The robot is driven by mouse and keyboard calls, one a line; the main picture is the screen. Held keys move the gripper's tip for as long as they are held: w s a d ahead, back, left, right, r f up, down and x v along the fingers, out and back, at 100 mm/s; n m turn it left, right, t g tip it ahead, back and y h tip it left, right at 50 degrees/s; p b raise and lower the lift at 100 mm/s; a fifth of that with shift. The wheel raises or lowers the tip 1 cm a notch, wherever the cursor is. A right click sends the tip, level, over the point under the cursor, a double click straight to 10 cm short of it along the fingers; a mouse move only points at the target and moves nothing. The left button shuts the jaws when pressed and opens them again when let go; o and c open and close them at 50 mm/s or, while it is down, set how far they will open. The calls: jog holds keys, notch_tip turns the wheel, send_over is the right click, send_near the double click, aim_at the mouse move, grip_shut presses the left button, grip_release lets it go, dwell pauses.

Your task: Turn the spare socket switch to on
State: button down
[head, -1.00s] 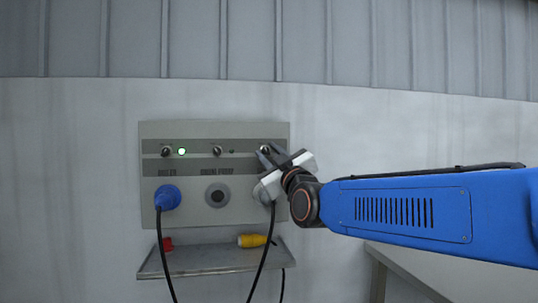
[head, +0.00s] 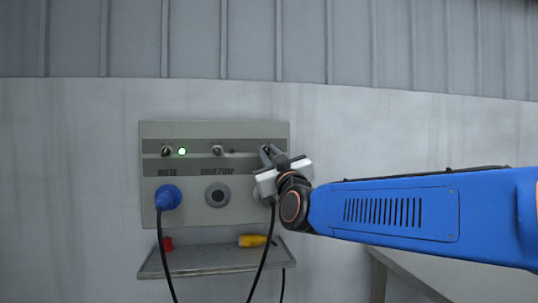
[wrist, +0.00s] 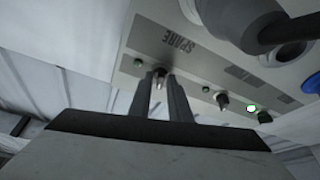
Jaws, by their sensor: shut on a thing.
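The grey socket panel (head: 180,131) is on the wall. Its right-hand switch is hidden behind my gripper in the head view. In the wrist view the label SPARE (wrist: 180,44) stands beside the spare switch (wrist: 159,77), a small dark knob with a pale lever. My gripper (wrist: 159,88) has its two dark fingers on either side of this lever, shut on it. In the head view my gripper (head: 270,151) reaches the panel's upper right. A plug (wrist: 240,15) with a black cable sits in the spare socket.
A green lamp (head: 182,152) glows by the left switch (head: 167,151). A blue plug (head: 168,197) fills the left socket; the middle socket (head: 217,196) is empty. A shelf (head: 205,266) below holds a yellow connector (head: 252,241) and a red one (head: 168,244). Cables hang in front.

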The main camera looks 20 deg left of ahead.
jog(key=m+t+h, duration=0.1)
jog(key=m, duration=0.1)
jog(key=m+h, duration=0.1)
jog(key=m, duration=0.2)
jog(key=m+t+h, duration=0.1)
jog(key=m, duration=0.2)
jog(key=shift+s+a+t, duration=0.15)
jog(key=shift+a+t, duration=0.05)
jog(key=shift+t, duration=0.1)
jog(key=shift+m+h, duration=1.6)
jog(key=shift+m, duration=1.2)
jog(key=c, duration=1.9)
grip_release()
jog(key=shift+o, duration=0.2)
jog(key=v, duration=1.7)
jog(key=shift+f+m+t, duration=0.3)
jog(key=shift+f, duration=0.1)
jog(key=shift+s+a, duration=0.1)
